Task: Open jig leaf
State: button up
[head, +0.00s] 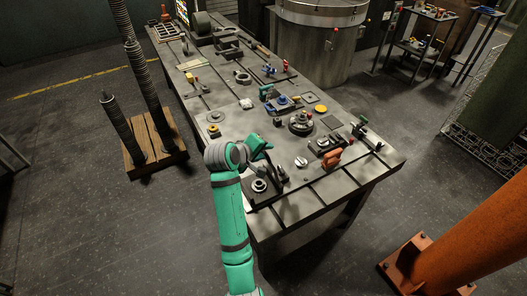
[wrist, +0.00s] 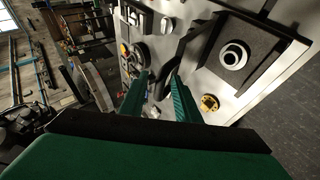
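A dark jig (head: 262,194) with a pale ring on its plate lies at the near left end of the bench. In the wrist view its black plate (wrist: 262,43) and the round ring (wrist: 233,56) show at the upper right. A dark bent bar (wrist: 191,38), which may be the jig leaf or its handle, runs beside the plate toward my fingertips. My gripper (head: 264,148) is above the bench just beyond the jig. In the wrist view my gripper (wrist: 161,82) has its two green fingers apart. The bar's lower end appears between them; I cannot tell whether they touch.
The steel bench (head: 222,142) carries many small parts, clamps and fixtures. An orange clamp-like piece (head: 331,158) stands near its right edge. A pallet with tall springs (head: 155,143) stands left of the bench. An orange column (head: 470,240) rises at the lower right.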

jog(key=v, duration=1)
jog(key=shift+s+a+r, duration=0.2)
jog(key=shift+s+r, duration=0.05)
